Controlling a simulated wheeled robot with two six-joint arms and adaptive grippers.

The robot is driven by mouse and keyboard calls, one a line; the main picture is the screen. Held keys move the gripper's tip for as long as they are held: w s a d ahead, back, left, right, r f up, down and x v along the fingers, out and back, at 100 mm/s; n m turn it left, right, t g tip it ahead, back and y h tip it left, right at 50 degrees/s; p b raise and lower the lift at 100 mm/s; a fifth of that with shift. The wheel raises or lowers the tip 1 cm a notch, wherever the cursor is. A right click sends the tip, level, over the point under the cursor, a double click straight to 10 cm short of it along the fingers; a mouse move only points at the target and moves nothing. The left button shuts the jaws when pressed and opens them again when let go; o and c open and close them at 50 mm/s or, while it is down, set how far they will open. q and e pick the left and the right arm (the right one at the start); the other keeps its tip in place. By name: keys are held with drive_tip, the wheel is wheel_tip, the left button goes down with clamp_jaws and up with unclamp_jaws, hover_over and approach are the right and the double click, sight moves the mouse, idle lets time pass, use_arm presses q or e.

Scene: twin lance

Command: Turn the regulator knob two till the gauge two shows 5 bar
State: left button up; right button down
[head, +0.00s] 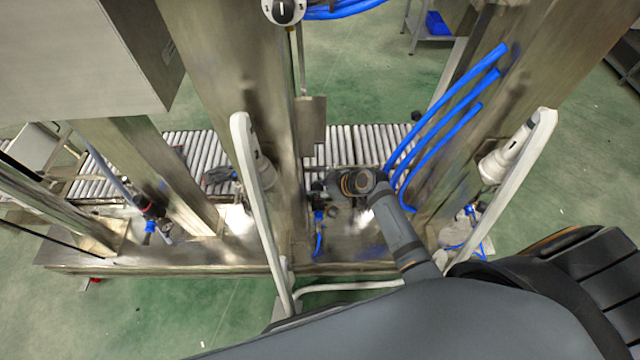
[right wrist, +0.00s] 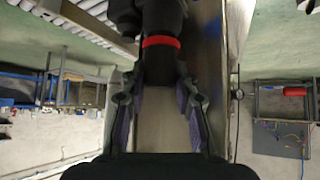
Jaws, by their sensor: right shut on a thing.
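My right gripper (right wrist: 160,76) is shut on a black cylindrical knob with a red ring (right wrist: 160,42), which I take to be the regulator knob. The fingers lie on both sides of its lower part in the right wrist view. In the head view my right wrist (head: 358,182) is at the foot of the middle steel post and hides most of the grip. No number shows on the knob. A small round gauge-like disc (right wrist: 238,94) sits right of the gripper in the wrist view, edge-on and unreadable. My left gripper is not in view.
White bent bars (head: 262,215) (head: 520,200) stand left and right of my right arm. Steel posts (head: 235,90) and blue hoses (head: 440,120) are close by. A roller conveyor (head: 345,145) runs behind.

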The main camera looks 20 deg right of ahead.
drive_tip(key=m+h+p, duration=0.1)
drive_tip(key=p, duration=0.1)
drive_tip(key=m+t+h+p, duration=0.1)
drive_tip(key=m+p, duration=0.1)
drive_tip(key=m+t+h+p, duration=0.1)
drive_tip(key=m+p, duration=0.1)
drive_tip(key=shift+r+h+p, duration=0.3)
drive_tip(key=shift+r+p, duration=0.05)
drive_tip(key=shift+f+m+h+p, duration=0.1)
drive_tip(key=shift+m+h+p, duration=0.6)
drive_tip(key=shift+m+p, duration=0.3)
drive_tip(key=shift+w+f+m+h, duration=0.1)
drive_tip(key=shift+m+h, duration=0.3)
drive_tip(key=shift+m, duration=0.2)
drive_tip(key=shift+p, duration=0.35)
drive_tip(key=shift+d, duration=0.1)
drive_tip(key=c, duration=1)
unclamp_jaws()
drive_tip(key=shift+f, duration=0.1)
